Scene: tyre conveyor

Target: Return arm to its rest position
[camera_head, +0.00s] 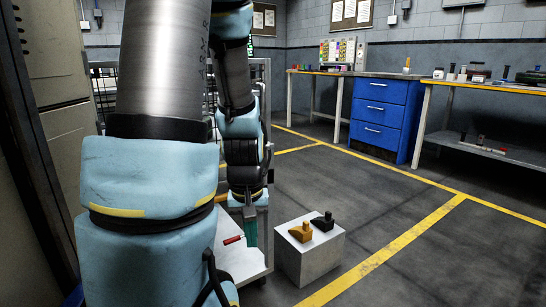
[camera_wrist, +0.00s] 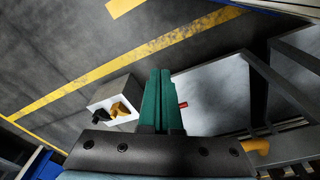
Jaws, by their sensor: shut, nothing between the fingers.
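My arm, with light blue covers and a grey metal link, fills the left half of the head view. My gripper (camera_wrist: 160,75) shows in the wrist view as two green fingers pressed together, with nothing between them. In the head view my gripper (camera_head: 251,240) points down, partly hidden, beside a white surface (camera_head: 238,262). A red object (camera_head: 233,240) lies on that surface, and its red end (camera_wrist: 183,104) shows just right of the fingers in the wrist view.
A white box (camera_head: 310,262) stands on the floor, bearing a yellow object (camera_head: 300,231) and a black object (camera_head: 323,222). A blue drawer cabinet (camera_head: 383,118) and workbenches line the back and right. The floor with yellow lines is clear at the right.

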